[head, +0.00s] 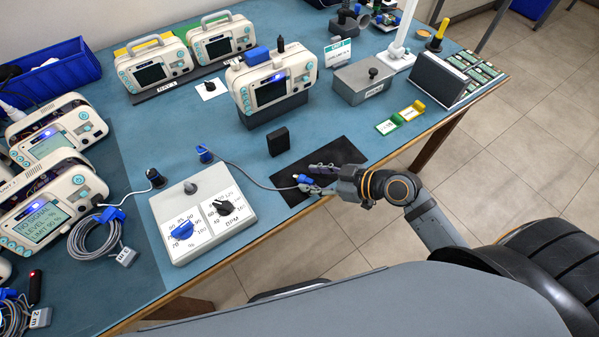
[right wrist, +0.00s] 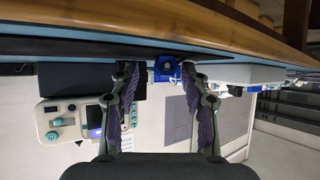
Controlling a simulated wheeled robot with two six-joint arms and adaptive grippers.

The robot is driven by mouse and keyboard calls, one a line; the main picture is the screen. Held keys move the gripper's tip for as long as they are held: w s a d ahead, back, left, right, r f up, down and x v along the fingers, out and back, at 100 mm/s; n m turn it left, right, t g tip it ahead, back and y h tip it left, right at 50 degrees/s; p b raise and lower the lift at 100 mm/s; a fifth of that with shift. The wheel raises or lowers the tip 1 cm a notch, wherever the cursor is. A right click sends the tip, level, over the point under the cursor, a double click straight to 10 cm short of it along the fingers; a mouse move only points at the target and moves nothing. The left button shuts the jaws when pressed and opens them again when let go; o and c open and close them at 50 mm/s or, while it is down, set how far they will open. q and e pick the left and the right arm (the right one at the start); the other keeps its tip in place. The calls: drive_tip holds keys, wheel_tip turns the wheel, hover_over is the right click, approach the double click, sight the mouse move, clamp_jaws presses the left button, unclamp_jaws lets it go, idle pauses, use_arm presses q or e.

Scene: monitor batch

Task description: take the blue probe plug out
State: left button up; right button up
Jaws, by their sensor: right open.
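A blue plug (head: 302,179) on a grey cable lies at the left edge of the black mat, close to the table's front edge. The cable runs left to another blue connector (head: 205,154) behind the grey dial box. My right gripper (head: 308,178) is open, its fingers pointing left over the mat, with the blue plug at its fingertips. In the right wrist view, a blue plug (right wrist: 166,68) shows between the spread fingertips (right wrist: 160,72); I cannot tell whether they touch it. My left gripper is not in view.
The dial box (head: 190,200) with blue and black knobs stands left of the gripper. A small black block (head: 278,141) and a white monitor (head: 272,85) stand behind. The black mat (head: 343,152) is otherwise bare. More monitors and coiled cables crowd the left.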

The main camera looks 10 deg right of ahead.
wheel_tip(320, 180, up, 10)
idle(0.5)
idle(0.6)
